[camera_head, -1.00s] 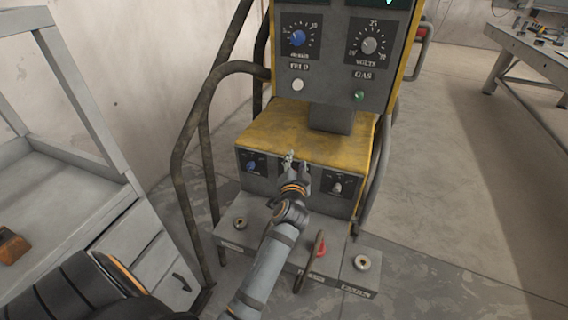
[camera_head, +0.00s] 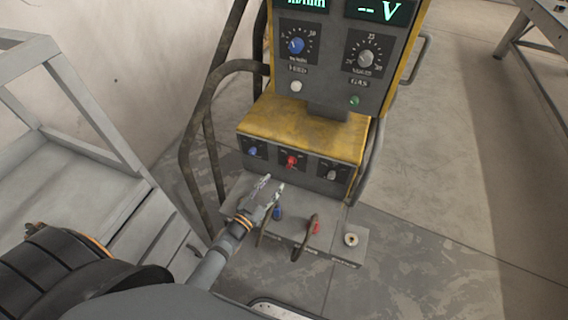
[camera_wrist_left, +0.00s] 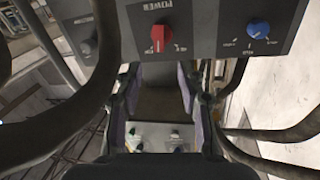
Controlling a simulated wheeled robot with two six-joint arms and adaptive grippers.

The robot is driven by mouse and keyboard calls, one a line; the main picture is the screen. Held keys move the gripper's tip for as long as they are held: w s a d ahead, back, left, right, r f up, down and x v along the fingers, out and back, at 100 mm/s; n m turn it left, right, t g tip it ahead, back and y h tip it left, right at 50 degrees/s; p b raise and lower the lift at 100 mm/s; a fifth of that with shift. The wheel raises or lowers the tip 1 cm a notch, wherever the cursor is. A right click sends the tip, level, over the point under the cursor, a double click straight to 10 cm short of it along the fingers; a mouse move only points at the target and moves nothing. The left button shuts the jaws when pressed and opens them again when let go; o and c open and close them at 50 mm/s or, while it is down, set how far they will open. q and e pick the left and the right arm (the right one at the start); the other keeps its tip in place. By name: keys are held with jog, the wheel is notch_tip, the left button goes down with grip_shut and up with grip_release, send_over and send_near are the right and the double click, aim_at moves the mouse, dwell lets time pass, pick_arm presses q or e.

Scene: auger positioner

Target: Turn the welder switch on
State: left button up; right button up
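The welder (camera_head: 298,130) stands ahead with a yellow top. Its red power switch (camera_head: 291,160) is in the middle of the lower front panel, in plain sight. In the left wrist view the red switch (camera_wrist_left: 158,38) sits under the word POWER; its exact setting is hard to read. The displays at the top of the welder are lit green, one showing "--V". My left gripper (camera_head: 271,185) is below and left of the switch, apart from it, with its fingers spread and nothing between them. It also shows open in the left wrist view (camera_wrist_left: 160,105). My right gripper is not in view.
A blue knob (camera_head: 253,151) and a grey knob (camera_head: 332,174) flank the switch. Below are a blue plug (camera_head: 277,213), a red plug (camera_head: 314,228) and an open socket (camera_head: 351,240). Bent metal rails (camera_head: 188,150) stand left of the welder, near a grey cart (camera_head: 75,195).

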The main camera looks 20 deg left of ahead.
aim_at(289, 163)
pick_arm(q)
jog(key=x, duration=0.9)
jog(key=shift+w+d+b, duration=0.1)
jog(key=shift+w+b, duration=0.2)
jog(key=shift+b, duration=0.05)
grip_shut()
